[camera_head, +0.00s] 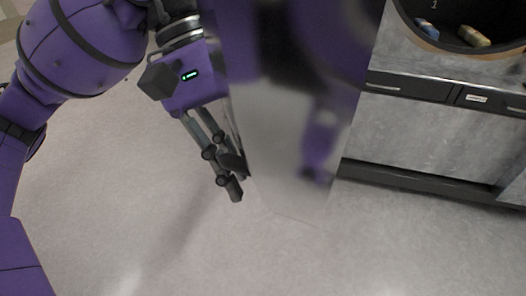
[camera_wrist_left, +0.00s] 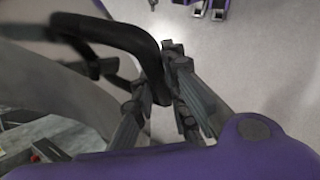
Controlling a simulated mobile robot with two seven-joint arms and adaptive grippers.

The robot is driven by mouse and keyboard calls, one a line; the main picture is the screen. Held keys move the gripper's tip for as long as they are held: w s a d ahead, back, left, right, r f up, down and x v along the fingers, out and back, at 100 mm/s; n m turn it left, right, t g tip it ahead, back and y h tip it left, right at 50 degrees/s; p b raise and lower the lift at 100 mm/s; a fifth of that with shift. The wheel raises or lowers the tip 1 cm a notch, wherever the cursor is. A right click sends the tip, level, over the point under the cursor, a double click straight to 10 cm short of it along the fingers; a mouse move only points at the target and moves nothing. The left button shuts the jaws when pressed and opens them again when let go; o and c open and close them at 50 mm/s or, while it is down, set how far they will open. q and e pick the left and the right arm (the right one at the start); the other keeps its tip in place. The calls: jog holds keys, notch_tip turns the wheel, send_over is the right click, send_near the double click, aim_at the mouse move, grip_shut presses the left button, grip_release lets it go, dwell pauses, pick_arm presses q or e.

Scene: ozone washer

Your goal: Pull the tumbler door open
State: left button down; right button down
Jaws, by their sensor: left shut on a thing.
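The tumbler door (camera_head: 275,150) stands swung out from the machine, its shiny face seen at a steep angle with a purple reflection in it. My left gripper (camera_head: 235,182) is at the door's left side in the head view. In the left wrist view a black curved handle (camera_wrist_left: 117,35) runs along the grey door (camera_wrist_left: 55,75). My left gripper (camera_wrist_left: 165,85) is shut on this handle, with its fingers on both sides of the bar.
The round tumbler opening (camera_head: 445,45) is uncovered at the upper right, with a blue thing (camera_head: 427,28) and a yellow thing (camera_head: 473,36) inside. Below it is a grey cabinet front (camera_head: 425,135) with dark drawers. The floor (camera_head: 130,200) left of the door is clear.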

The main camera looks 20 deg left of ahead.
pick_arm(q)
jog(key=shift+w+r, duration=0.1)
jog(key=shift+r, duration=0.05)
jog(key=c, duration=1.7)
grip_release()
jog(key=shift+c, duration=0.2)
jog(key=v, duration=1.2)
